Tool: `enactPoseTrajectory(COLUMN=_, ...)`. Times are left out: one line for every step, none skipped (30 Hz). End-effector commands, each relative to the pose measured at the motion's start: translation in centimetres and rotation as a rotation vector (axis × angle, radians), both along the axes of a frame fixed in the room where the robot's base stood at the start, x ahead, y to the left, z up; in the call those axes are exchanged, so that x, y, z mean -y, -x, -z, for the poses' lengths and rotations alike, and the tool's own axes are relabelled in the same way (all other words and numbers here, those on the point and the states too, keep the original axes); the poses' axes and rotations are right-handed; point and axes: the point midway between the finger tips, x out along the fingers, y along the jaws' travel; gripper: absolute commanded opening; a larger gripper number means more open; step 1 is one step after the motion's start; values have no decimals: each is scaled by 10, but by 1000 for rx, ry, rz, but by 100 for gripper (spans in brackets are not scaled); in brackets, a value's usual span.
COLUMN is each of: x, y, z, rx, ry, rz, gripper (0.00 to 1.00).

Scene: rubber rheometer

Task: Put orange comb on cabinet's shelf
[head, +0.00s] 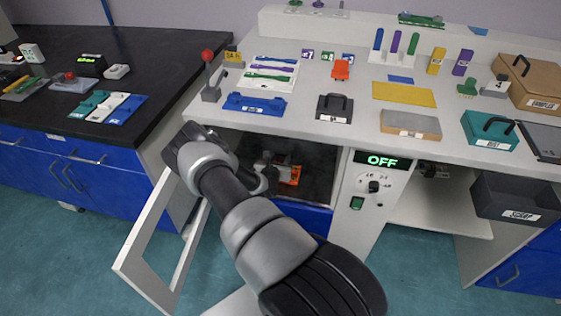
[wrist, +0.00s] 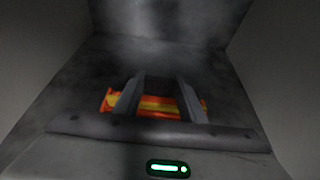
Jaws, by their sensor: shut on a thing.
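My gripper (head: 272,170) reaches into the open cabinet (head: 328,165) under the counter. It is shut on an orange comb (head: 291,175), which shows orange with yellow bands between the two fingers in the wrist view (wrist: 155,105). The fingers cover part of the comb, and I cannot make out its teeth. The cabinet's dark, stained inside (wrist: 150,50) surrounds it in the wrist view. I cannot tell whether the comb touches the shelf surface. The cabinet door (head: 150,255), a white frame, stands open to the left.
A control panel (head: 376,190) reading OFF is right of the cabinet opening. The counter (head: 300,105) above holds several tools, blocks and another orange item (head: 341,69). A black box (head: 515,195) is at the right. The dark bench (head: 150,60) is at the left.

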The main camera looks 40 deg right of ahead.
Motion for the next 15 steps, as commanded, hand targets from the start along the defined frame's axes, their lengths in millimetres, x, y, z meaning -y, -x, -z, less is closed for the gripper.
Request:
enactPoseTrajectory(x=1, y=-1, z=11, rx=1, ry=2, rz=-1, gripper=5)
enactPoseTrajectory(x=3, y=-3, z=12, rx=2, ry=3, rz=-1, gripper=5)
enactPoseTrajectory(x=4, y=-4, z=11, rx=4, ry=4, rz=-1, gripper=5)
enactPoseTrajectory(x=4, y=-4, z=10, rx=4, ry=4, rz=-1, gripper=5)
enactPoseTrajectory(x=4, y=-4, z=9, rx=4, ry=4, rz=-1, gripper=5)
enactPoseTrajectory(x=4, y=-4, z=9, rx=3, ry=3, rz=-1, gripper=5)
enactPoseTrajectory(x=4, y=-4, z=9, rx=3, ry=3, rz=-1, gripper=5)
enactPoseTrajectory(x=4, y=-4, z=9, rx=3, ry=3, rz=0, gripper=5)
enactPoseTrajectory(x=4, y=-4, z=9, rx=3, ry=3, rz=0, gripper=5)
enactPoseTrajectory(x=4, y=-4, z=9, rx=3, ry=2, rz=0, gripper=5)
enactPoseTrajectory(x=4, y=-3, z=10, rx=3, ry=2, rz=0, gripper=5)
enactPoseTrajectory(x=4, y=-3, z=12, rx=3, ry=2, rz=0, gripper=5)
enactPoseTrajectory(x=4, y=-3, z=13, rx=3, ry=2, rz=0, gripper=5)
enactPoseTrajectory(x=3, y=-3, z=13, rx=1, ry=2, rz=0, gripper=40)
enactPoseTrajectory(x=3, y=-3, z=13, rx=1, ry=2, rz=0, gripper=47)
